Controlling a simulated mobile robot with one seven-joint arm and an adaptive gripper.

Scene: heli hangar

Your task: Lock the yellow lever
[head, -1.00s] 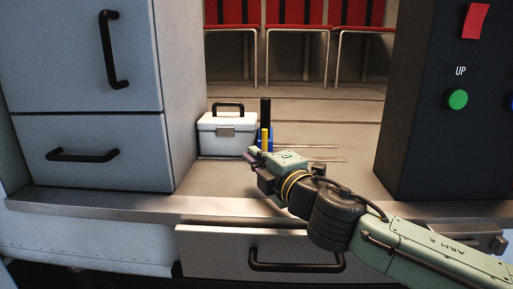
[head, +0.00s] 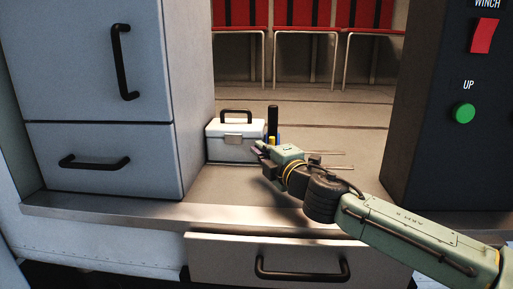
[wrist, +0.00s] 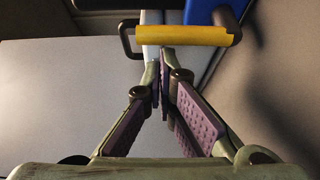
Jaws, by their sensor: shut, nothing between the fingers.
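The yellow lever shows in the wrist view as a horizontal yellow grip (wrist: 195,35) on a dark bracket, with a blue part (wrist: 228,12) behind it. In the head view the lever (head: 271,141) is a small yellow piece beside the white case, partly hidden by my gripper. My gripper (head: 259,149) is just in front of the lever. In the wrist view my gripper (wrist: 163,68) is shut and empty, its fingertips pointing at the yellow grip, close to its underside in the picture. I cannot tell whether they touch.
A white case with a black handle (head: 233,141) stands left of the lever. A grey cabinet (head: 95,60) is at left, a dark control panel (head: 440,110) at right. A drawer (head: 225,258) is below the ledge. Red seats (head: 305,45) are at the back.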

